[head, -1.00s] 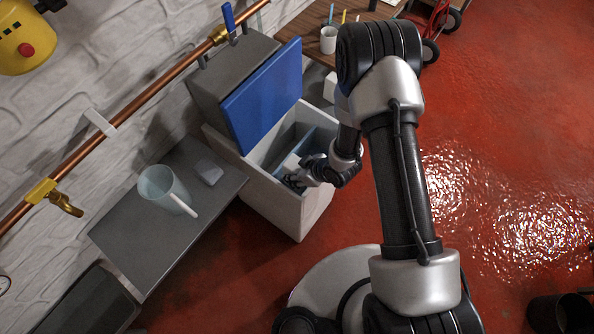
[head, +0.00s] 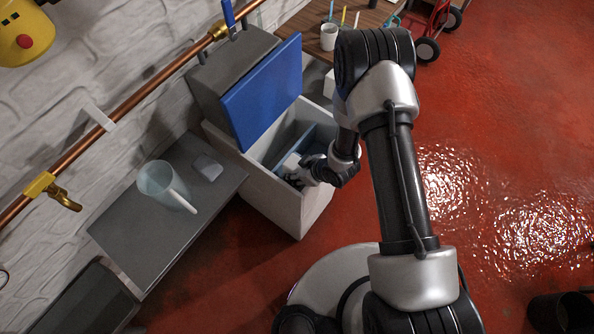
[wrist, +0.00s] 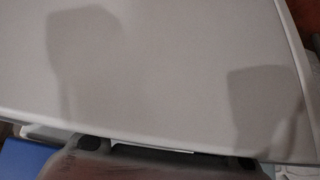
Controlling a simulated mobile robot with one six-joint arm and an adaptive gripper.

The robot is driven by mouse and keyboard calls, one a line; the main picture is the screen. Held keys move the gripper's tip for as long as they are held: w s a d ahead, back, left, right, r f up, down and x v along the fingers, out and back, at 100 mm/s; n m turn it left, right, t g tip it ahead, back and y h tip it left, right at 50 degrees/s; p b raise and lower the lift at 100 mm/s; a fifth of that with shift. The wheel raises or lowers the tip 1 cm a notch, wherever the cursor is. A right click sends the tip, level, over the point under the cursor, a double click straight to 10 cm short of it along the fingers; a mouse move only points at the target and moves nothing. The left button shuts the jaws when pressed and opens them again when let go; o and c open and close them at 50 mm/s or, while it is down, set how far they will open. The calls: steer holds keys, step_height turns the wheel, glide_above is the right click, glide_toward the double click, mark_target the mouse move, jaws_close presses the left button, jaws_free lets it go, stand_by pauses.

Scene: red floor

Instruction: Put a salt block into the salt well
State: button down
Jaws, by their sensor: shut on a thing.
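The salt well is a white open-topped box (head: 285,212) at the centre of the head view, with its blue lid (head: 262,92) raised and a blue-grey divider (head: 294,144) inside. My gripper (head: 296,177) reaches over the near right part of the opening. It is shut on a pale salt block (head: 291,161), which appears at the opening, partly hidden by the gripper. I cannot tell whether the block touches the box. In the wrist view a large pale surface (wrist: 170,70) with two soft shadows fills most of the picture. I cannot tell which thing it belongs to.
A grey bench (head: 140,235) on the left holds a clear jug (head: 160,186) and a small pale item (head: 207,167). A copper pipe (head: 80,153) runs along the wall. A wooden table (head: 360,35) with a white mug (head: 329,37) stands behind.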

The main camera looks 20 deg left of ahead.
steer(key=shift+s+d+f, duration=0.15)
steer(key=shift+s+f, duration=0.1)
steer(key=shift+f, duration=0.25)
steer(key=c, duration=0.7)
jaws_free()
steer(key=shift+d, duration=0.1)
steer(key=v, duration=1.2)
steer(key=shift+w+r, duration=0.15)
steer(key=shift+r, duration=0.35)
steer(key=shift+w, duration=0.1)
